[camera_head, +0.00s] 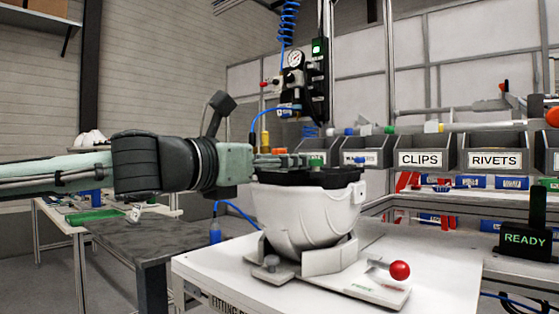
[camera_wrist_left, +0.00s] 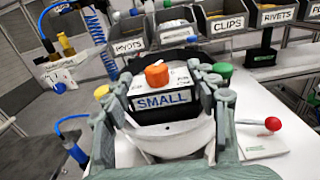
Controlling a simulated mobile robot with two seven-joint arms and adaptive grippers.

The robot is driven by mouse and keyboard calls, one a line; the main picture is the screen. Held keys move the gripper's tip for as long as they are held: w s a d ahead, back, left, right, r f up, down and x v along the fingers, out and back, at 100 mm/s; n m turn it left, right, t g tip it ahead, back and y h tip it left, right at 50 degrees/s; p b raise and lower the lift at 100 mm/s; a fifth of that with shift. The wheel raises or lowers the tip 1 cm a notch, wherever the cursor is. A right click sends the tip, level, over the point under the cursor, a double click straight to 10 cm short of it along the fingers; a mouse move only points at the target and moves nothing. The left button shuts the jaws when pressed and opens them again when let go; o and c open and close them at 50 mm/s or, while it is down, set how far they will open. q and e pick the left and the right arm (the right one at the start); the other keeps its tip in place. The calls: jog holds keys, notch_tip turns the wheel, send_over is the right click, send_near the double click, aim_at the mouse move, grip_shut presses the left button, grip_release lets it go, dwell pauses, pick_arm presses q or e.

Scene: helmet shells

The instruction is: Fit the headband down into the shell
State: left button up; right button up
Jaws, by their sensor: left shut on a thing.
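The white helmet shell (camera_head: 305,215) sits open side up in a pale fixture (camera_head: 330,258) on the white table. The black headband (camera_head: 305,178) is at the shell's mouth, its upper edge showing at or above the rim; I cannot tell how deep it sits. In the left wrist view the headband's label plate (camera_wrist_left: 162,101) reads SMALL, with an orange knob (camera_wrist_left: 157,75) above it, and the shell (camera_wrist_left: 172,140) lies below. My left gripper (camera_head: 290,160) is shut on the headband, with a finger on each side of the label in the wrist view (camera_wrist_left: 165,98). My right gripper is not in view.
A lever with a red ball (camera_head: 400,270) stands on the fixture's right. Grey bins labelled CLIPS (camera_head: 420,158) and RIVETS (camera_head: 492,158) line the back. A READY sign (camera_head: 526,238) stands at the right. The table's front right is clear.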

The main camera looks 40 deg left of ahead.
pick_arm(q)
jog(key=shift+f+b, duration=0.4)
jog(key=shift+f, duration=0.15)
jog(key=o, duration=1.3)
notch_tip(320, 180, up, 10)
jog(key=shift+r, duration=0.1)
